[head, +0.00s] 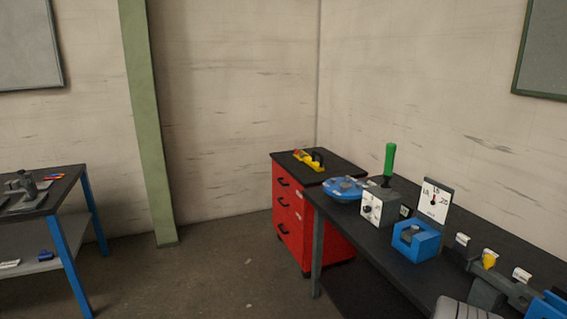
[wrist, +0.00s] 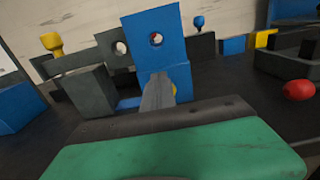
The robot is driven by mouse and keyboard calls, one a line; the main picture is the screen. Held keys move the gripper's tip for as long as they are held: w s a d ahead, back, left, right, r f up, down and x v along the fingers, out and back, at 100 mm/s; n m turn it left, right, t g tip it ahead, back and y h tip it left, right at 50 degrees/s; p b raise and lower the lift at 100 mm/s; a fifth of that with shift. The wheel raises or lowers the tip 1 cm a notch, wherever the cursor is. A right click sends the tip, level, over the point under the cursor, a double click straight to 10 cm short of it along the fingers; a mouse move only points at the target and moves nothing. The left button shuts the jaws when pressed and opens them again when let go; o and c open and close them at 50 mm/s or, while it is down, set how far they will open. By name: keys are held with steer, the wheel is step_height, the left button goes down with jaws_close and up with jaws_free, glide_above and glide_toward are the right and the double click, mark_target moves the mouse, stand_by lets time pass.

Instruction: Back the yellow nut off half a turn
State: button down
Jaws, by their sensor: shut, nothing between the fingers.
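In the wrist view, my gripper (wrist: 160,80) is shut and empty, its grey fingers pointing at the lower part of a blue upright block (wrist: 153,24) with a round hole. A small yellow piece (wrist: 175,89) shows just right of the fingertips, mostly hidden behind them; it may be the yellow nut. I cannot tell whether the fingers touch it. A yellow knob (wrist: 52,43) stands apart at the left, and a yellow part (head: 489,260) shows on the bench in the head view. I cannot match these yellow parts for certain between views.
Grey plates (wrist: 88,92) stand left of the blue block. A red knob (wrist: 299,90) and a blue knob (wrist: 199,22) are to the right. In the head view, the dark bench (head: 395,273) also holds a blue box (head: 416,243) and a green-handled lever (head: 390,160).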

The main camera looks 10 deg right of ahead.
steer(key=a, duration=0.3)
steer(key=shift+s+a+b, duration=0.25)
steer(key=shift+a+b, duration=0.05)
steer(key=shift+b, duration=0.05)
steer(key=shift+s+a, duration=0.1)
steer(key=shift+a, duration=0.1)
steer(key=shift+r, duration=0.1)
